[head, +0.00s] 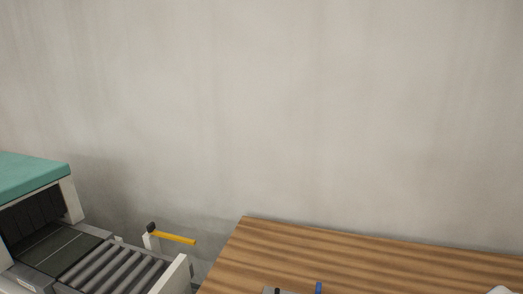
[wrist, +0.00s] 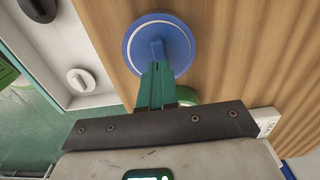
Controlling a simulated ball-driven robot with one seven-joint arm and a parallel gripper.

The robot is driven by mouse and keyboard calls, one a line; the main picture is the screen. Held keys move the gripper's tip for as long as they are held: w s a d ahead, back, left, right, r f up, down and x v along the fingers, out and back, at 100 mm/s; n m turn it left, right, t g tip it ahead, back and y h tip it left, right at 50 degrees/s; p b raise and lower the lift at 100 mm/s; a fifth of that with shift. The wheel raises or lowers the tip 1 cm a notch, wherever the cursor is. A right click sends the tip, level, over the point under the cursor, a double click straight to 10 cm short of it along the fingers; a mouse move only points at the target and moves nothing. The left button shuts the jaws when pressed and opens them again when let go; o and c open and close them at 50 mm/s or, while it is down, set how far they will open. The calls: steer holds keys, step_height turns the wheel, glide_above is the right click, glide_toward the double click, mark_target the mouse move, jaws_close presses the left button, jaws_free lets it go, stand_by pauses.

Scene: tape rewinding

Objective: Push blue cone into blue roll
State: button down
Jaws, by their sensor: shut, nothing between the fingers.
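The blue cone (wrist: 172,30) shows from above in the wrist view as a round blue disc with a raised bar across its middle. It appears to be over the wooden table. A thin pale ring runs near its edge; I cannot tell the blue roll apart from it, and the roll may be hidden under the disc. My gripper (wrist: 154,66) is shut, with its green fingers reaching the near part of the disc by the bar. I cannot tell whether the tips touch it. My gripper is not in the head view.
A white tray (wrist: 95,98) at the left holds a white knob-like piece (wrist: 81,80) and a black one (wrist: 39,6). A green round thing (wrist: 187,96) is partly hidden behind my gripper. In the head view, a roller conveyor (head: 115,272) stands left of the wooden table (head: 380,262).

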steer(key=shift+f+b, duration=0.55)
steer(key=shift+f, duration=0.3)
steer(key=shift+r, duration=0.15)
stand_by(0.3)
step_height(320, 180, up, 8)
steer(key=p, duration=0.7)
stand_by(0.5)
